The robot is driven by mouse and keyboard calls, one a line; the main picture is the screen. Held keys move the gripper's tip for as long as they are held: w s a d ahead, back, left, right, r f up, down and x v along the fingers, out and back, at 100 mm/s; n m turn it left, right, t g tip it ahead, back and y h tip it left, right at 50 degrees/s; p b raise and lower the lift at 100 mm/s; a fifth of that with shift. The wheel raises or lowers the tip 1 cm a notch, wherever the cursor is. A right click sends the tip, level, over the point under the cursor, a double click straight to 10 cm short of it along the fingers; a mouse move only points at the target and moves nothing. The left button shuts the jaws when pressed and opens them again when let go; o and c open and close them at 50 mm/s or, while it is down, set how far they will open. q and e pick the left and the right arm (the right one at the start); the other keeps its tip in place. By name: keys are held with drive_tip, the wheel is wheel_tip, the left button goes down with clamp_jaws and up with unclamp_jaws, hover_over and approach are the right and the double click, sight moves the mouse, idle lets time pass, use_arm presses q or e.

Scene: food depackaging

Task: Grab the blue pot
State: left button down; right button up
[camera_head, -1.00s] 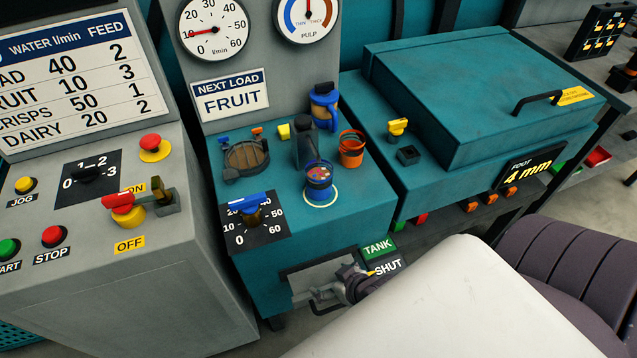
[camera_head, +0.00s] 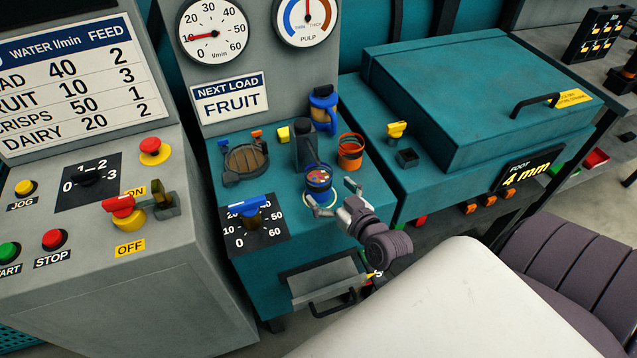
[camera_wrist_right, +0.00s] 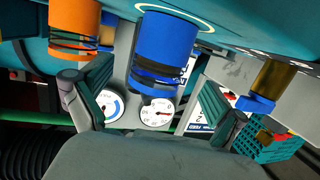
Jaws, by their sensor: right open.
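The blue pot (camera_head: 319,182) stands upright on the teal console top inside a pale ring, with small coloured pieces in its open mouth. My right gripper (camera_head: 332,195) is open and empty at the pot's near right side, one finger in front and one to the right. In the right wrist view, which is upside down, the blue pot (camera_wrist_right: 165,52) lies between the lines of the spread fingers, ahead of the gripper (camera_wrist_right: 155,98). I cannot tell whether a finger touches it. My left gripper is not in view.
An orange pot (camera_head: 351,153) stands close behind and right of the blue pot. A dark upright post (camera_head: 304,146) is just behind it, and a blue-topped jug (camera_head: 324,106) further back. A blue-handled dial (camera_head: 252,216) is at left. A teal lidded box (camera_head: 470,100) stands at right.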

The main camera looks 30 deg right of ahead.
sight(313, 175)
drive_tip(key=w, duration=0.3)
drive_tip(key=w+p, duration=0.1)
drive_tip(key=shift+w+d+f, duration=0.1)
drive_tip(key=shift+w+f, duration=0.05)
drive_tip(key=shift+f, duration=0.25)
drive_tip(key=shift+w+f, duration=0.2)
drive_tip(key=shift+w, duration=0.25)
drive_tip(key=shift+s, duration=0.1)
drive_tip(key=shift+c, duration=1.3)
drive_tip(key=c, duration=1)
drive_tip(key=shift+r, duration=0.1)
